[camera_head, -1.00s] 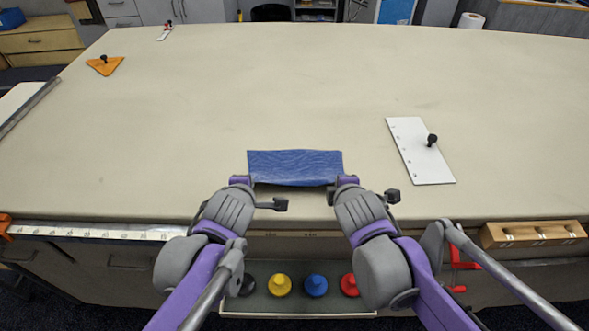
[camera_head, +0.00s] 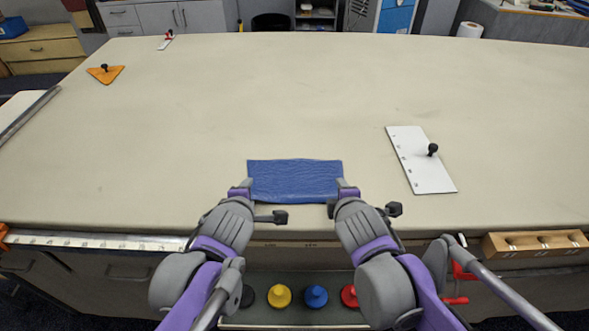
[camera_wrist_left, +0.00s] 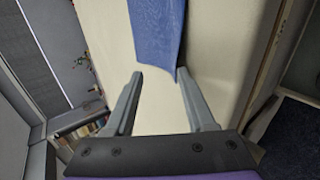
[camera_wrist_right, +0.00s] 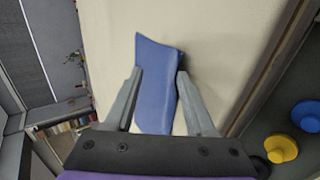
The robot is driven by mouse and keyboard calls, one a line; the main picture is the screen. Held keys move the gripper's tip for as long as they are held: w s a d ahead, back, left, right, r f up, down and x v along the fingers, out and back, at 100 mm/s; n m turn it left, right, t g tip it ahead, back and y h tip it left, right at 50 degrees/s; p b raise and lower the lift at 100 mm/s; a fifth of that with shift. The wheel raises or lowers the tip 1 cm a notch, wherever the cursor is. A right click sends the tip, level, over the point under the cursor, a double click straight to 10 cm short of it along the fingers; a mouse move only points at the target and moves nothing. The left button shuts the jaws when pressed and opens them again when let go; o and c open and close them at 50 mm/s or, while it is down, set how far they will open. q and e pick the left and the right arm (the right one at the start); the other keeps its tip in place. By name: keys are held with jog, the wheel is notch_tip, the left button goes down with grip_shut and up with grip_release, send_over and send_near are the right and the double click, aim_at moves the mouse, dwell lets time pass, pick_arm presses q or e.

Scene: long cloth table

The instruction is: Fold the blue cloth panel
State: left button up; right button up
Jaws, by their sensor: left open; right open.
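The blue cloth panel (camera_head: 295,180) lies near the front edge of the table as a wide, short rectangle with slight wrinkles. My left gripper (camera_head: 243,186) is open at its left end, and my right gripper (camera_head: 346,186) is open at its right end. In the left wrist view the cloth (camera_wrist_left: 158,30) reaches down toward the left gripper (camera_wrist_left: 158,75), its corner close to one fingertip. In the right wrist view the cloth (camera_wrist_right: 156,85) extends between the open fingers of the right gripper (camera_wrist_right: 159,72). The cloth's underside is hidden.
A white plate with a black knob (camera_head: 420,160) lies to the right of the cloth. An orange triangle (camera_head: 105,75) lies at the far left. A wooden block (camera_head: 535,244) sits at the right front edge. The table (camera_head: 270,100) behind the cloth is clear.

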pick_arm(q)
jog(key=s+r, duration=0.5)
jog(key=r, duration=0.3)
jog(key=shift+s+r, duration=0.15)
jog(key=shift+s, duration=0.25)
pick_arm(e)
jog(key=s+r, duration=0.5)
jog(key=r, duration=0.3)
jog(key=shift+s+r, duration=0.15)
jog(key=shift+s, duration=0.25)
pick_arm(q)
jog(key=s+a+f+m+g+p, duration=0.2)
jog(key=s+a+f+m+p, duration=0.1)
jog(key=s+m, duration=0.4)
jog(key=s+a+f+m+g+p, duration=0.3)
jog(key=s+m+p, duration=0.5)
jog(key=m, duration=0.3)
jog(key=shift+a+f, duration=0.55)
jog(key=shift+f, duration=0.75)
pick_arm(e)
jog(key=s+d+f+m+g, duration=0.2)
jog(key=s+d+f+m, duration=0.1)
jog(key=s+m, duration=0.4)
jog(key=s+d+f+m+g, duration=0.3)
jog(key=s+m, duration=0.5)
jog(key=m, duration=0.3)
jog(key=shift+d+f, duration=0.55)
jog(key=shift+f, duration=0.75)
